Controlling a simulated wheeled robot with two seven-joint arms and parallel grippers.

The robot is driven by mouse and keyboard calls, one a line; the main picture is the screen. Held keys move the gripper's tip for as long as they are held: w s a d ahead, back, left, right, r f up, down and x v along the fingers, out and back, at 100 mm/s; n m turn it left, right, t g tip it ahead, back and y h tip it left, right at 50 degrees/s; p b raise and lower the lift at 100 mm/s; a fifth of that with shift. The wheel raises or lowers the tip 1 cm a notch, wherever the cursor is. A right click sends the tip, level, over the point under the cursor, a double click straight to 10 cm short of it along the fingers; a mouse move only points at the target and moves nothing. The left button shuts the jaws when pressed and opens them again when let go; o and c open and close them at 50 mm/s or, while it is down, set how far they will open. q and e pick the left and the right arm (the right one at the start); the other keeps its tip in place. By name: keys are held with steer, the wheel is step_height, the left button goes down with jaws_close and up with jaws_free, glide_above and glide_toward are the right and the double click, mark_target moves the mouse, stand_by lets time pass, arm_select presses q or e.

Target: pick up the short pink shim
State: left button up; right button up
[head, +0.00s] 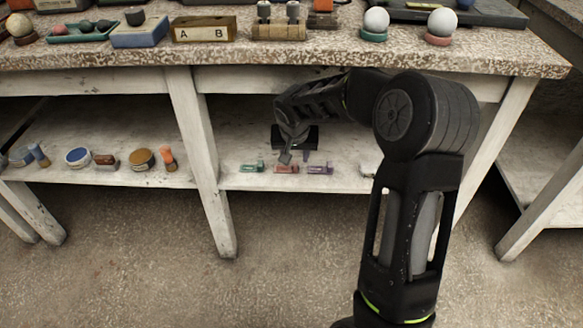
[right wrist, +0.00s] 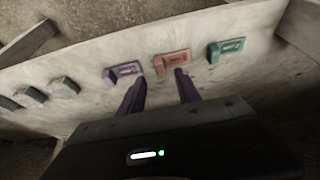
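The pink shim (head: 286,170) lies near the front edge of the lower shelf, between a green shim (head: 252,167) and a purple shim (head: 320,169). In the right wrist view the pink shim (right wrist: 172,64) is just beyond my fingertips, with the purple shim (right wrist: 124,73) to its left and the green shim (right wrist: 226,50) to its right. My right gripper (head: 296,157) reaches in above the shelf. In the right wrist view my right gripper (right wrist: 160,83) has its two fingers apart and nothing between them. My left gripper is out of view.
The tabletop (head: 330,57) overhangs the shelf, close above my right arm. A table leg (head: 205,160) stands left of the shims. Several grey pieces (right wrist: 62,88) sit farther along the shelf. A blue-topped round tin (head: 78,156) and other items are on the left shelf section.

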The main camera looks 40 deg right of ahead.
mark_target(295, 164)
steer(key=b+x, duration=0.1)
steer(key=x, duration=0.3)
steer(key=shift+w+f+b, duration=0.1)
steer(key=shift+f+b, duration=0.2)
steer(key=shift+f, duration=0.05)
steer(key=shift+c, duration=0.2)
jaws_close()
stand_by(0.5)
